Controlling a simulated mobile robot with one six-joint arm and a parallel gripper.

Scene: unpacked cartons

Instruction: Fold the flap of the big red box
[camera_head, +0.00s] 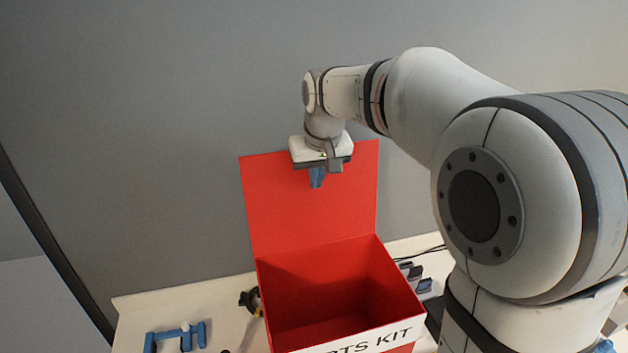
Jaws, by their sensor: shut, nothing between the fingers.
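The big red box (396,284) stands on the white table with its top open, and its inside looks empty where I can see it. Its front carries a white band with black lettering that ends in "KIT". Its red flap (275,205) stands up from the back edge, leaning back a little. My gripper (317,182) points down in front of the upper part of the flap. Its blue fingers are shut with nothing between them. I cannot tell from this view whether they touch the flap.
A blue clamp-like object (175,338) lies on the white table (215,295) at the left. A black and yellow tool (250,301) is beside the box's left side. Dark blue items (412,274) and cables are at its right. A grey wall rises behind.

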